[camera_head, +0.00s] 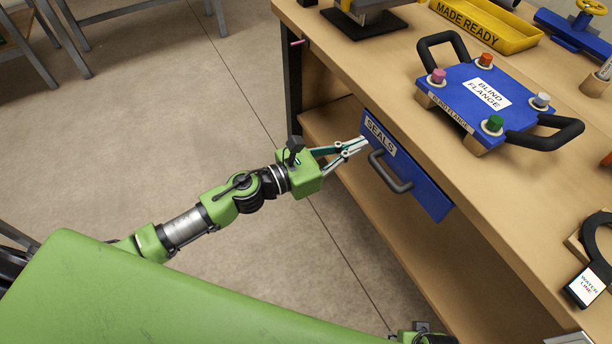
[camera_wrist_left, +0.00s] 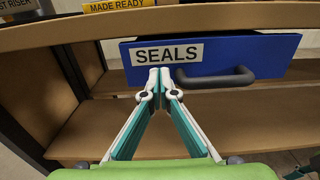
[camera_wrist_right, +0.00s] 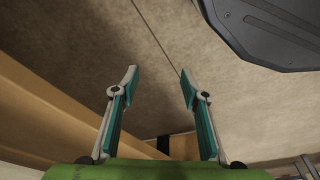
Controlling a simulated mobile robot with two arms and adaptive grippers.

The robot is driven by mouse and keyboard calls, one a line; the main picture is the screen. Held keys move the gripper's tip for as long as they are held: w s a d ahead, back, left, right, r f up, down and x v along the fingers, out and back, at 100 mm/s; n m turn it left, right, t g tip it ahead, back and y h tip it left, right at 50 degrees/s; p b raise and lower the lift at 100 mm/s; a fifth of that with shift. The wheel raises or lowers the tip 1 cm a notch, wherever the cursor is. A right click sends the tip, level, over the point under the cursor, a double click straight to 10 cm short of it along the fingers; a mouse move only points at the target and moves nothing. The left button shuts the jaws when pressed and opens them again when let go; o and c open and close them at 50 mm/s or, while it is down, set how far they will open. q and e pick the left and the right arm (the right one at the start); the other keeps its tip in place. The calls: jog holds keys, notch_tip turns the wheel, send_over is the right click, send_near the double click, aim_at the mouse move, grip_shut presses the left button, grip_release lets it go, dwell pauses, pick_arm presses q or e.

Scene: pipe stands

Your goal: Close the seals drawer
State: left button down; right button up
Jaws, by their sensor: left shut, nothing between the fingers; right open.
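The seals drawer (camera_head: 430,196) is a blue front with a white SEALS label and a dark bar handle (camera_head: 390,172), set under the workbench top. It also shows in the left wrist view (camera_wrist_left: 268,52), where its front hangs just under the bench edge. How far it stands out is hard to tell. My left gripper (camera_head: 362,144) is shut and empty, its tips at the drawer front by the label, left of the handle. In the left wrist view the tips (camera_wrist_left: 159,72) appear just below the label; contact is uncertain. My right gripper (camera_wrist_right: 160,83) is open and empty over bare floor.
On the bench (camera_head: 415,105) are a blue blind flange plate (camera_head: 482,95) with black handles, a yellow MADE READY tray (camera_head: 485,22) and a black WATER LINE piece (camera_head: 590,280). A lower shelf (camera_head: 340,125) runs beneath.

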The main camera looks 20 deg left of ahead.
pick_arm(q)
jog(key=b+v, duration=0.1)
jog(key=v, duration=0.8)
jog(key=shift+s+a+b, duration=0.25)
jog(key=shift+a+b, duration=0.05)
pick_arm(e)
notch_tip(320, 180, up, 6)
jog(key=w, duration=0.1)
jog(key=shift+w+r, duration=0.15)
jog(key=shift+w, duration=0.2)
